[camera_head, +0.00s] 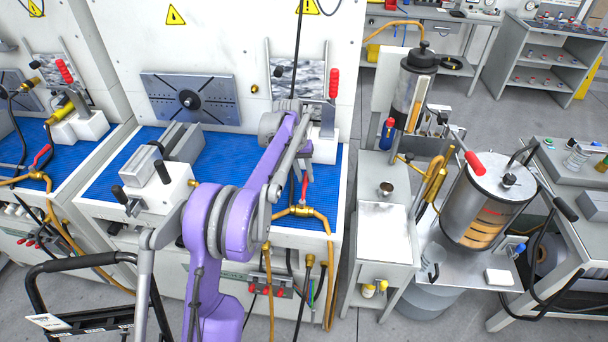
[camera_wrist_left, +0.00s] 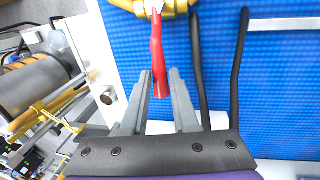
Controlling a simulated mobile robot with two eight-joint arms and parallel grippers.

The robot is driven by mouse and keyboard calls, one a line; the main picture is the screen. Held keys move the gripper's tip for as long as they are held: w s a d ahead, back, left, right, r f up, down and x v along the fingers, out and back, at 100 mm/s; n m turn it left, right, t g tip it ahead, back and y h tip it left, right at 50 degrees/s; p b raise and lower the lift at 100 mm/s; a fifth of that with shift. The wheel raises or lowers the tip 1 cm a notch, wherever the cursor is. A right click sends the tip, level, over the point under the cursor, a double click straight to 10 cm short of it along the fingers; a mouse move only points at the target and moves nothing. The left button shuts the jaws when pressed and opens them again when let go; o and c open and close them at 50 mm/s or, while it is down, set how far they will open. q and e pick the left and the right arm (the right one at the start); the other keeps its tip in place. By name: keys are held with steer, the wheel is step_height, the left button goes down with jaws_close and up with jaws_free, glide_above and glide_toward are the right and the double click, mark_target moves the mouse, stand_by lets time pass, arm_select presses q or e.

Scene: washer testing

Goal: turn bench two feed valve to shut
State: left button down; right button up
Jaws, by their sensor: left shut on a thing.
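The feed valve on the middle bench is a brass body (camera_head: 300,211) in a yellow hose line at the bench's front right. Its red lever (camera_head: 305,188) points up and back from the body, roughly across the hose. In the left wrist view the red lever (camera_wrist_left: 157,55) runs down from the brass body (camera_wrist_left: 165,8) in between my finger pads. My left gripper (camera_wrist_left: 160,85) is shut on the lever's free end. In the head view my purple arm and wrist partly hide the gripper and lever. My right gripper is out of view.
A clamp with a red handle (camera_head: 333,84) stands behind. The left bench has a similar red-levered valve (camera_head: 40,156). A grey cart (camera_head: 383,230) stands to the right.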

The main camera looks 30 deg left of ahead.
arm_select(q)
steer(key=c, duration=0.7)
jaws_free()
steer(key=shift+d, duration=0.1)
steer(key=r, duration=0.3)
steer(key=a+r, duration=0.1)
steer(key=r, duration=0.3)
steer(key=a+r, duration=0.1)
steer(key=r, duration=0.2)
steer(key=shift+s+r+p, duration=0.3)
steer(key=shift+s+p, duration=0.05)
